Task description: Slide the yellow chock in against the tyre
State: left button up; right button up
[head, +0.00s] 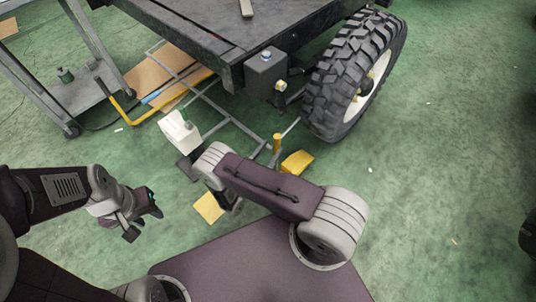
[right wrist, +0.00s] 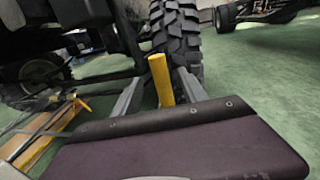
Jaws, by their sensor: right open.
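The yellow chock (head: 297,162) lies on the green floor in the head view, a little short of the knobbly black tyre (head: 352,75). My right arm hides part of it. A yellow post (head: 277,142) stands beside it and also shows upright in the right wrist view (right wrist: 160,80), in front of the tyre (right wrist: 177,35). My right gripper (right wrist: 160,88) is open, its grey fingers on either side of the post; contact cannot be told.
A dark chassis (head: 225,30) with a grey box (head: 265,69) overhangs the floor at the back. A white container (head: 180,132) and grey tube frame (head: 222,118) lie left of the post. A flat yellow piece (head: 209,207) is nearer me.

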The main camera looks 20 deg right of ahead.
jog(key=b+x, duration=0.2)
jog(key=x, duration=0.6)
grip_shut()
dwell(1.2)
